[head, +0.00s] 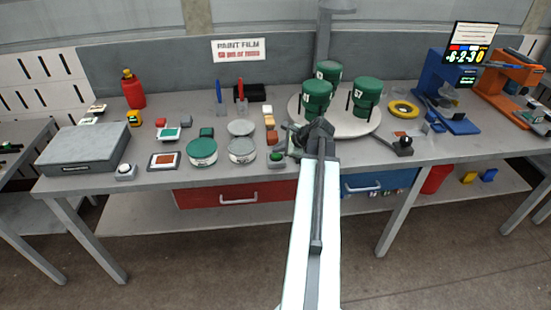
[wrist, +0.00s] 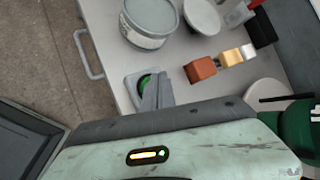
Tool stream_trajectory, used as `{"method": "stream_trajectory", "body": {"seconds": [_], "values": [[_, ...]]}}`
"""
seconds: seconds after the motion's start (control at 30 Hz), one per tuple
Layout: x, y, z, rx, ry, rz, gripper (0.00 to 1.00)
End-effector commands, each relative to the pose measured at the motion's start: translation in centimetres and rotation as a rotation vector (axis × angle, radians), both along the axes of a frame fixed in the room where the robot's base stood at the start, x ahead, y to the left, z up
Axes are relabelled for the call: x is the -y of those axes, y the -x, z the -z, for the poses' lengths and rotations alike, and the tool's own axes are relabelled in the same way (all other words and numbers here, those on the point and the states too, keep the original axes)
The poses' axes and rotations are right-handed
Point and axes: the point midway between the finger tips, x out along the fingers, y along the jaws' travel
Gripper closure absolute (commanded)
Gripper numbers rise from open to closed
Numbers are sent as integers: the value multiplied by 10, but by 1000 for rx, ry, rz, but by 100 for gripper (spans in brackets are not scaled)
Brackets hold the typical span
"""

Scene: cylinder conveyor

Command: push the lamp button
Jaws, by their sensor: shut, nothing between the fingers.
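Two push buttons show on the bench, and I cannot tell from the pictures which one is the lamp button. A green button (head: 277,157) on a small base sits at the front edge of the bench, left of my arm. It also shows in the wrist view (wrist: 144,82), partly hidden behind my fingers. A white domed button (head: 125,169) sits further left, beside a flat grey box. My gripper (wrist: 158,92) is shut and empty, its grey fingertips in front of the green button. I cannot tell whether they touch it. In the head view my arm partly hides the gripper.
A grey turntable (head: 350,126) with green canisters stands right of the green button. Round tins (head: 242,150) and small coloured blocks (head: 271,136) lie close to it. The flat grey box (head: 86,147) is at the left. Red (head: 236,196) and blue drawers hang below the bench.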

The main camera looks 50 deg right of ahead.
Motion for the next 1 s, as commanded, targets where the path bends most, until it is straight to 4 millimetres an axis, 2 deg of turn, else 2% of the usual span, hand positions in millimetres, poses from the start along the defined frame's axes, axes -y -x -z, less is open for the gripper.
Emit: {"method": "stream_trajectory", "body": {"seconds": [0.77,1.0], "values": [[0,0,10,0,0,0,100],[0,0,5,-1,1,1,100]]}}
